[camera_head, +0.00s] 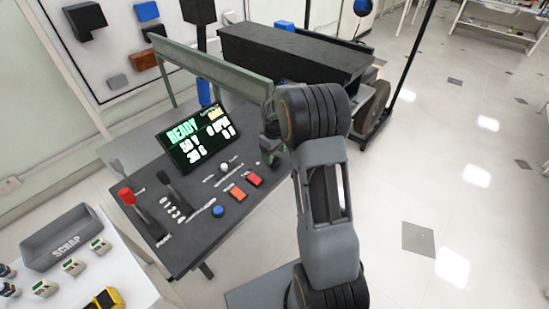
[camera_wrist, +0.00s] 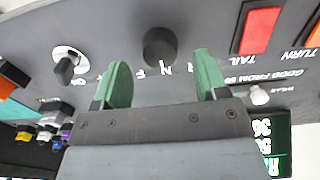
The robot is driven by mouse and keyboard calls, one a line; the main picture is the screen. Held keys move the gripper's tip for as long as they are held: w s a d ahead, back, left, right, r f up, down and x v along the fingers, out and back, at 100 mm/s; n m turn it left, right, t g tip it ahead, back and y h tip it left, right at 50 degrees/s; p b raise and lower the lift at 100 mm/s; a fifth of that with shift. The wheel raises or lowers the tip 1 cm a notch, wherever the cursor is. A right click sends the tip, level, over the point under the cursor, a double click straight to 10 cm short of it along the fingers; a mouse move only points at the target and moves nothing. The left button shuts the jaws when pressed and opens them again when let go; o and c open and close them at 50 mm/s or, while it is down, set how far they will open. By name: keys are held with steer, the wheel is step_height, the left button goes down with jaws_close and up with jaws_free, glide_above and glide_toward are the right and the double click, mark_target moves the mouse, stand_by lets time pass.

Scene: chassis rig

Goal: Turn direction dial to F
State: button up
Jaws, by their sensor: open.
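The direction dial (camera_wrist: 160,47) is a round black knob on the dark panel, in the upper middle of the wrist view. The letters R, N and F are printed beside it and appear upside down, with N nearest the knob's middle. Which letter the dial points to cannot be made out. My gripper (camera_wrist: 163,78) is open, with a green finger on either side of the lettering. The dial lies just beyond the fingertips, roughly centred between them, and nothing is held. In the head view my arm's end covers the panel's far right part.
Another knob on a white disc (camera_wrist: 66,65) sits left of the dial. A red TAIL button (camera_wrist: 258,35) and a white knob (camera_wrist: 258,95) are to the right. In the head view a READY screen (camera_head: 193,135), a red-topped lever (camera_head: 127,196) and a blue button (camera_head: 218,211) stand on the console.

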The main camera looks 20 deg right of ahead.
mark_target(274, 158)
steer(key=shift+f, duration=1.55)
steer(key=c, duration=0.9)
